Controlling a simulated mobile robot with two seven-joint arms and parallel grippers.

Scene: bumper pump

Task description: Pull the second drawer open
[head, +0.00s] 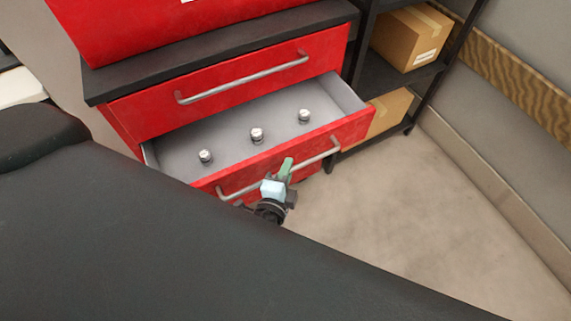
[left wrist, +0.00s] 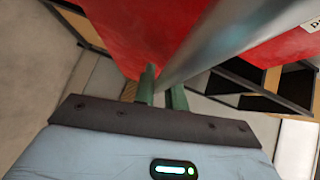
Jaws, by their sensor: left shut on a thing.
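The red tool cabinet's second drawer (head: 350,131) stands pulled out in the head view, with its grey inside showing. Its bar handle (head: 317,158) runs along the front. My left gripper (head: 286,170) is at the middle of this handle, its green fingers shut on the bar. In the left wrist view the green fingers (left wrist: 162,92) meet the grey handle bar (left wrist: 215,40) close to the red drawer front. Three small silver cylinders stand in the drawer: left (head: 205,156), middle (head: 257,135) and right (head: 304,116). My right gripper does not show.
The top drawer (head: 230,95) above is closed. A dark shelf rack (head: 400,82) with cardboard boxes (head: 411,38) stands right of the cabinet. A wall closes off the right side. The floor (head: 400,210) in front of the drawer is clear.

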